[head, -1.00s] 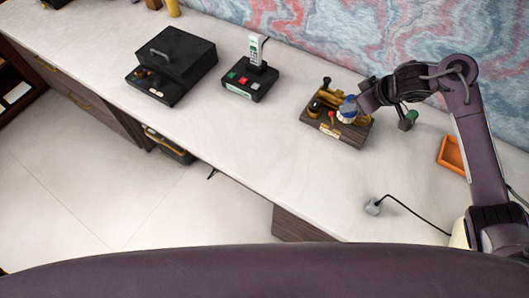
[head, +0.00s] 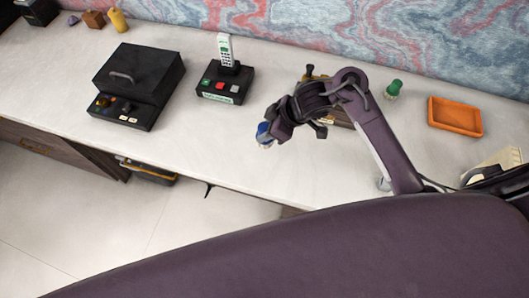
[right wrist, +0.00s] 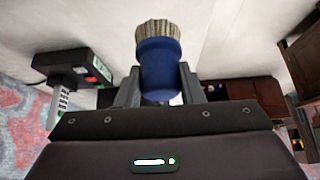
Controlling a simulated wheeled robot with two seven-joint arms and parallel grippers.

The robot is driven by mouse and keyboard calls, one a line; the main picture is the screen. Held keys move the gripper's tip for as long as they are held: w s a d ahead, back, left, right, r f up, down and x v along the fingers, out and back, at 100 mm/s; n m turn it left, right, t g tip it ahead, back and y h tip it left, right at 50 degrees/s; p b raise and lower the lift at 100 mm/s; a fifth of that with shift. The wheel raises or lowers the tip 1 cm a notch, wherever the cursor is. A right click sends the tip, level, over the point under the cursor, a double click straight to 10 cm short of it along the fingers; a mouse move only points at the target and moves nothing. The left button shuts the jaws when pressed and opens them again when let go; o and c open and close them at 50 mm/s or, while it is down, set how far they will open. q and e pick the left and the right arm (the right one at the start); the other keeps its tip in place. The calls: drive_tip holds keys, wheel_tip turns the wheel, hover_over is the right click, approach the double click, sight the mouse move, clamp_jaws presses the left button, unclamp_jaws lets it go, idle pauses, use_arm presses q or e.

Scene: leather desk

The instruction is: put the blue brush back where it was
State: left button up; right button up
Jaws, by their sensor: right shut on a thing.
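The blue brush (head: 263,132) is in my right gripper (head: 272,130), over the pale desk to the left of the wooden stand (head: 343,119). In the right wrist view, the blue brush (right wrist: 159,68) sits between the two fingers of my right gripper (right wrist: 158,84), which is shut on it. Its pale bristles point away from the palm. The wooden stand is mostly hidden behind my right arm; a black knob shows above it. My left gripper is not in view.
A black control box (head: 138,80) and a black base with an upright handset (head: 226,82) stand to the left. A green-topped object (head: 393,90) and an orange tray (head: 431,112) are on the right. The desk's front edge lies below the gripper.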

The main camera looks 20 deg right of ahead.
drive_tip(key=f, duration=0.5)
drive_tip(key=shift+w+a+b, duration=0.1)
drive_tip(key=shift+a+b, duration=0.15)
drive_tip(key=shift+b, duration=0.05)
wheel_tip(320, 180, down, 2)
drive_tip(key=shift+w+f, duration=0.1)
drive_tip(key=shift+f, duration=0.05)
wheel_tip(320, 180, down, 4)
drive_tip(key=shift+r+b, duration=0.1)
drive_tip(key=shift+b, duration=0.3)
drive_tip(key=shift+f, duration=0.65)
drive_tip(key=o, duration=0.9)
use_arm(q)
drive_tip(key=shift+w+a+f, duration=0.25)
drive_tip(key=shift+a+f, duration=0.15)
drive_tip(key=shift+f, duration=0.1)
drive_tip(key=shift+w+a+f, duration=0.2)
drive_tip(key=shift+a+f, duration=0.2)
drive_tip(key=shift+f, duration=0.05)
use_arm(e)
drive_tip(key=shift+o, duration=1.3)
